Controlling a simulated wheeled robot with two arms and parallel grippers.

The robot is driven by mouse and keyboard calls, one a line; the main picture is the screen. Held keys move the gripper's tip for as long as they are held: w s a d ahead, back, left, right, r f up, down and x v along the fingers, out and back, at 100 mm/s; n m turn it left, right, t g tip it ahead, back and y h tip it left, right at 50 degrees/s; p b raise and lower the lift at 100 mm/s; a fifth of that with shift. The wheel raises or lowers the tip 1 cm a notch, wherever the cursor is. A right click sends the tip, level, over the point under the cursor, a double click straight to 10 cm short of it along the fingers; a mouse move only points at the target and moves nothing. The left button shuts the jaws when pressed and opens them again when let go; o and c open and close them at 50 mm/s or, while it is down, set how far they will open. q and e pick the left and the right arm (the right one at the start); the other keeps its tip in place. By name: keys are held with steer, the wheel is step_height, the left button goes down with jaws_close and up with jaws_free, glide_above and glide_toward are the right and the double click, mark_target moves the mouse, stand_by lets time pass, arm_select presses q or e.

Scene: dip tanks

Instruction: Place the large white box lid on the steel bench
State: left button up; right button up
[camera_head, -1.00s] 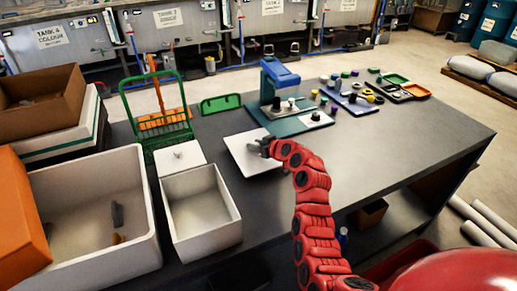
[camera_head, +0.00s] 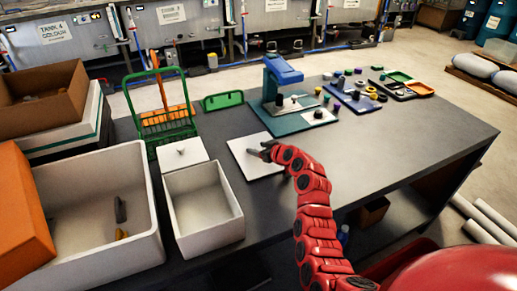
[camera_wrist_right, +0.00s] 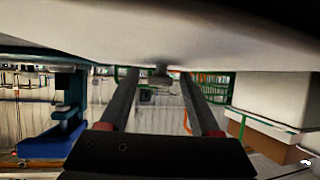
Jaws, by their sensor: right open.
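The large white box lid (camera_head: 246,161) is a flat white square that lies on the dark bench top (camera_head: 235,210), right of the open white box (camera_head: 205,205). My right gripper (camera_head: 260,151) is just above the lid. In the right wrist view, which looks upside down, the lid (camera_wrist_right: 150,35) fills the top edge. Its small knob (camera_wrist_right: 160,72) shows between the two fingers of my right gripper (camera_wrist_right: 160,75), with a gap on each side. The gripper is open. My left gripper is not in view.
A smaller white lid with a knob (camera_head: 183,151) is behind the white box. A green basket rack (camera_head: 165,118) and green tray (camera_head: 222,101) stand beyond it. A blue press (camera_head: 282,72) stands behind the large lid. The right side of the bench (camera_head: 425,145) is clear.

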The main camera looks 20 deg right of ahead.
steer(key=shift+r+p, duration=0.25)
steer(key=shift+p, duration=0.05)
steer(key=shift+s, duration=0.2)
steer(key=b+v, duration=0.2)
steer(key=v, duration=0.9)
steer(key=shift+s+d, duration=0.15)
steer(key=shift+s, duration=0.15)
